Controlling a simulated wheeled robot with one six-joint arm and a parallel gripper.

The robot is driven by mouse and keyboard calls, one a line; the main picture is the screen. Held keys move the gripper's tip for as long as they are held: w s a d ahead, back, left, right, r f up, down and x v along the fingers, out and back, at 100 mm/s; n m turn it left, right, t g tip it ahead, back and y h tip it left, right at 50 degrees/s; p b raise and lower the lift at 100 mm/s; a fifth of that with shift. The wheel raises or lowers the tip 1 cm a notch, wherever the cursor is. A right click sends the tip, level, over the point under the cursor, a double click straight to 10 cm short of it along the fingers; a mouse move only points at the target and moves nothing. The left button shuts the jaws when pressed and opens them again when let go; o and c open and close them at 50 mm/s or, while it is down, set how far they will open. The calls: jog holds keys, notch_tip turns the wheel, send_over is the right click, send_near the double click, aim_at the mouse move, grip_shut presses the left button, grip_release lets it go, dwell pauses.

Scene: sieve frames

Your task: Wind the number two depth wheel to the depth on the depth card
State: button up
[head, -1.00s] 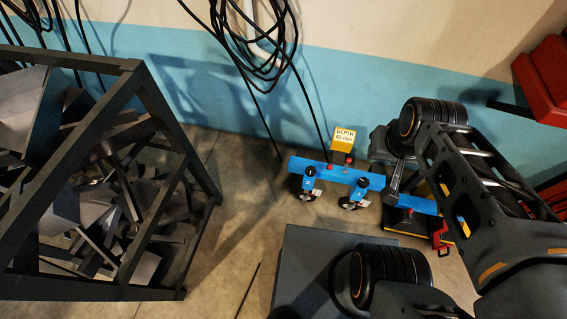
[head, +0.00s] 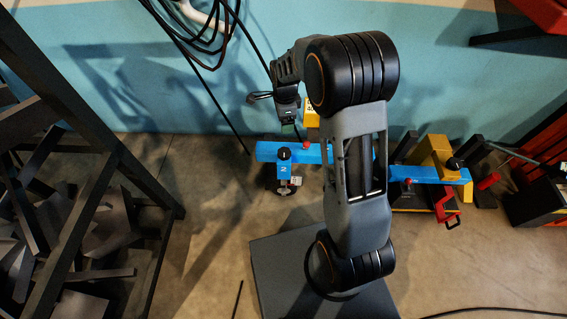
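A blue beam (head: 265,150) runs across the floor near the wall, partly hidden behind my arm. On its left part sits a blue unit with a black knob (head: 283,154) on top, a white mark beside it that looks like a sideways 2, and a small wheel (head: 284,190) below. The yellow depth card (head: 311,118) stands behind the beam, mostly covered by my arm, so its text is unreadable now. My gripper (head: 288,128) hangs down just behind the beam, above and near the knob, apparently not touching it. Its fingers are too small and dark to judge.
A dark metal frame full of grey scrap (head: 70,220) stands at the left. Black cables (head: 200,35) hang on the wall. The floor left of the beam is clear.

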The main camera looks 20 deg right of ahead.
aim_at(283, 152)
jog(key=f+m+b, duration=0.1)
jog(key=f+b, duration=0.1)
jog(key=f, duration=0.5)
jog(key=w+f+m+b, duration=0.1)
jog(key=f+b, duration=0.1)
jog(key=f, duration=0.5)
jog(key=f+b, duration=0.3)
jog(key=f, duration=0.4)
jog(key=shift+w+f+m, duration=0.2)
jog(key=shift+w+m, duration=0.2)
jog(key=c, duration=0.9)
